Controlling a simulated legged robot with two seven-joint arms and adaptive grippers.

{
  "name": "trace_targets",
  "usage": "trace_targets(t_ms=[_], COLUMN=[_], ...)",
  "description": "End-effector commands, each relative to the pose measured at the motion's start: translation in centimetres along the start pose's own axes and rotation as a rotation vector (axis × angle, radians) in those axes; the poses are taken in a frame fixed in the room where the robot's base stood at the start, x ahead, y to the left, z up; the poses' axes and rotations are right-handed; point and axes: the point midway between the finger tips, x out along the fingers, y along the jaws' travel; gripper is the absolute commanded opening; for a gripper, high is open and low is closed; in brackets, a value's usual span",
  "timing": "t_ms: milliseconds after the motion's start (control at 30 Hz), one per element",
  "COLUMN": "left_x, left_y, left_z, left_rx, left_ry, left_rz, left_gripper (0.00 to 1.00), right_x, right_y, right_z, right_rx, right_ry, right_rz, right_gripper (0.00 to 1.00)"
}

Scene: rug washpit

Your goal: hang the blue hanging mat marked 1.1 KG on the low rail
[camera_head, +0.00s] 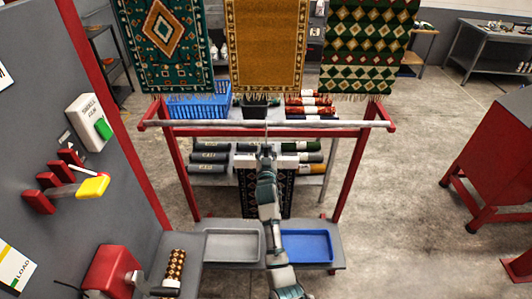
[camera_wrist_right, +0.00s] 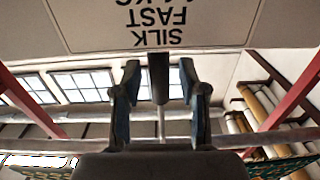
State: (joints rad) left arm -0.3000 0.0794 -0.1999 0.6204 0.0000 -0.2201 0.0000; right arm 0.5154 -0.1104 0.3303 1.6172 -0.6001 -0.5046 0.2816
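A dark mat with a pale pattern (camera_head: 250,195) hangs below a white top bar (camera_head: 243,161), in front of the lower shelves. My right gripper (camera_head: 266,152) is at the middle of that bar. In the right wrist view a pale panel (camera_wrist_right: 90,25) carries upside-down text, "SILK FAST", with a cut-off weight line. A dark upright piece (camera_wrist_right: 160,78) stands between my right fingers (camera_wrist_right: 160,95), which look apart with gaps beside it. The low rail (camera_head: 340,125) runs just above the bar. I cannot tell whether the mat touches the rail. My left gripper is out of view.
Three rugs (camera_head: 265,45) hang above and behind the rail. A blue basket (camera_head: 195,105) and rolled rugs sit on the shelves. A grey tray (camera_head: 232,245) and a blue tray (camera_head: 305,245) lie below.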

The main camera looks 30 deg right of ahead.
Motion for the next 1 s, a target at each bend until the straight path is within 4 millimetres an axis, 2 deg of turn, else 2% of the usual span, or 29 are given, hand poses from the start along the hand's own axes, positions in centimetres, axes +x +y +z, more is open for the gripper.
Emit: trace_targets(t_ms=[267,367,467,800,1000], left_x=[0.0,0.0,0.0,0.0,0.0], left_y=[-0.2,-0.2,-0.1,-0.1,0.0], left_z=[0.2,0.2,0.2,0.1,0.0], left_rx=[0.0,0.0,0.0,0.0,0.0], left_ry=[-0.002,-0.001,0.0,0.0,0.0], left_rz=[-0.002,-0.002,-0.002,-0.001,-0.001], left_gripper=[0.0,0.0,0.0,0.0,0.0], right_x=[0.0,-0.7,-2.2,-9.5,-11.6], right_y=[0.0,-0.1,-0.1,-0.1,-0.1], right_z=[0.4,0.4,0.4,0.4,0.3], right_rx=[-0.001,-0.001,0.0,0.001,-0.002], right_ry=[-0.009,-0.007,-0.006,-0.006,-0.005], right_rz=[0.0,0.0,-0.001,0.0,0.0], right_gripper=[0.47,0.47,0.47,0.47,0.47])
